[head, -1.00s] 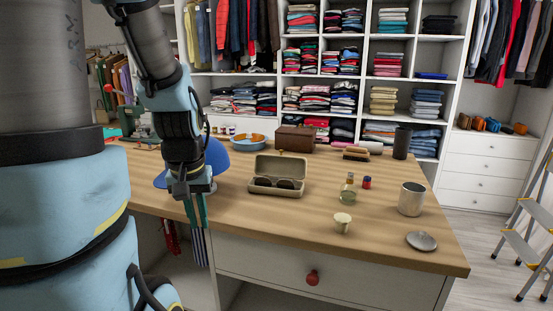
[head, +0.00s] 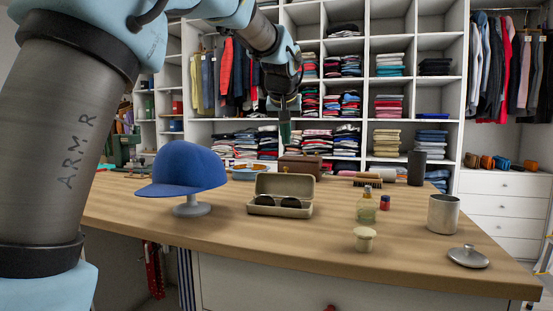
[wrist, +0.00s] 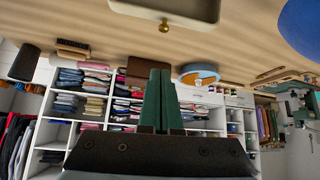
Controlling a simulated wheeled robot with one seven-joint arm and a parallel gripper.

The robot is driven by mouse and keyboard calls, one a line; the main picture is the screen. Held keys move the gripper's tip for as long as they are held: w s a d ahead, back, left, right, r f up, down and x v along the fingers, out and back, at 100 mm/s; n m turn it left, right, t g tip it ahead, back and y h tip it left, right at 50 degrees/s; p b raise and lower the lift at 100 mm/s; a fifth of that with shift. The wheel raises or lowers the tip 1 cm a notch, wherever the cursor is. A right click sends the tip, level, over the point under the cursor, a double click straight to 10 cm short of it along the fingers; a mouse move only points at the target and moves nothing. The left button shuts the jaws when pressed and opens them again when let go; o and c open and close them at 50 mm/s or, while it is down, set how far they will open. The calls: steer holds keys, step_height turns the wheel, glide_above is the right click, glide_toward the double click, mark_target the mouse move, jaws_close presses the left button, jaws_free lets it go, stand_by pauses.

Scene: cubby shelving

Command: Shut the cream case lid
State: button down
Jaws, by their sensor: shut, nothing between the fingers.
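The cream case (head: 280,210) stands open on the wooden table, with dark glasses (head: 290,202) inside. Its lid (head: 285,184) stands raised at the back. Part of the case (wrist: 180,8) shows at the top edge of the wrist view, with a small brass knob (wrist: 164,26) on its rim; most of it is cut off there. My gripper (head: 285,140) is in the air above the case, apart from the lid. Its green fingers (wrist: 160,80) are together and empty in the wrist view.
A blue cap (head: 182,170) on a stand is left of the case. A brown box (head: 298,164) and a blue bowl (head: 244,173) are behind it. A bottle (head: 366,208), a small cream pot (head: 364,240) and a metal canister (head: 443,214) stand to the right. The table front is clear.

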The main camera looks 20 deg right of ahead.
glide_above(285, 183)
steer(key=w+d, duration=0.3)
steer(key=w, duration=0.1)
step_height(285, 183, down, 7)
steer(key=shift+s+a+f, duration=0.1)
steer(key=shift+s+a, duration=0.55)
steer(key=shift+s, duration=0.25)
steer(key=shift+s+a+f, duration=0.1)
steer(key=shift+s+a, duration=0.5)
steer(key=shift+s, duration=0.3)
steer(key=shift+b, duration=0.4)
steer(key=shift+a, duration=0.1)
steer(key=shift+s+r+b, duration=0.1)
steer(key=shift+s+b, duration=0.1)
steer(key=shift+b, duration=0.1)
steer(key=shift+a+t+h, duration=0.1)
steer(key=shift+t+h, duration=0.2)
